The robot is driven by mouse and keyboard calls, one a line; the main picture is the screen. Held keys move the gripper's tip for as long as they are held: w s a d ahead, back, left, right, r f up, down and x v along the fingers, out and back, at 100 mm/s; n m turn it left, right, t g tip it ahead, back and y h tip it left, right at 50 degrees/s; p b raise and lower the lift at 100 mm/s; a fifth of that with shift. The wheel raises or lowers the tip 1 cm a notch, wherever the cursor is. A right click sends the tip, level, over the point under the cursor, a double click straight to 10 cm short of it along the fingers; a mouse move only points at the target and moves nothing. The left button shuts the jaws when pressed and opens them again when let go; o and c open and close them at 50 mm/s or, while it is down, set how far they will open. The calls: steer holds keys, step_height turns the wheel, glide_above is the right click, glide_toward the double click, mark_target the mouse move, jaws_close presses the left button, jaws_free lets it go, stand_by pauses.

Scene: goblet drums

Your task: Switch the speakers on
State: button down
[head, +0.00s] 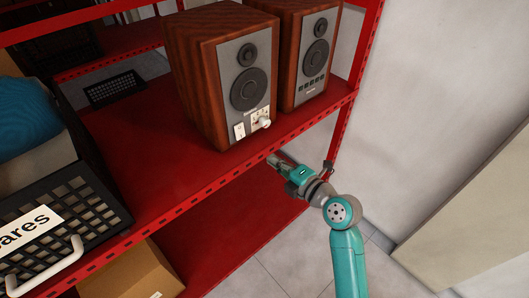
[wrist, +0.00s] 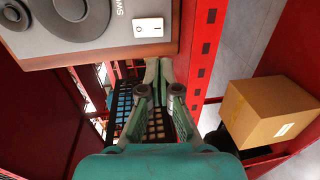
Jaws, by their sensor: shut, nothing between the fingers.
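Two wooden speakers with grey fronts stand side by side on the red shelf: the left speaker (head: 223,92) and the right speaker (head: 310,50). A white rocker switch (head: 239,131) sits low on the left speaker's front, left of a silver knob (head: 265,122). The switch shows large in the wrist view (wrist: 148,27), marked with a circle and a line; I cannot tell which side is pressed. My gripper (head: 274,160) is shut and empty, near the shelf's front edge and apart from the speaker. In the wrist view its fingertips (wrist: 158,68) are just below the switch in the picture.
The red shelf (head: 165,175) has a raised front edge and a post (head: 350,100) on the right. A black basket (head: 70,215) labelled "spares" stands at the left. A cardboard box (head: 130,275) is on the lower level. Floor is free in front.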

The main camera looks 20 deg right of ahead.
mark_target(241, 138)
steer(key=x, duration=1.1)
steer(key=shift+w+a, duration=0.1)
steer(key=shift+w, duration=0.1)
steer(key=shift+w+a+f, duration=0.15)
steer(key=shift+w+a, duration=0.05)
steer(key=shift+w, duration=0.45)
steer(key=shift+w+a+f, duration=0.1)
steer(key=shift+w+f, duration=0.05)
steer(key=shift+w, duration=0.15)
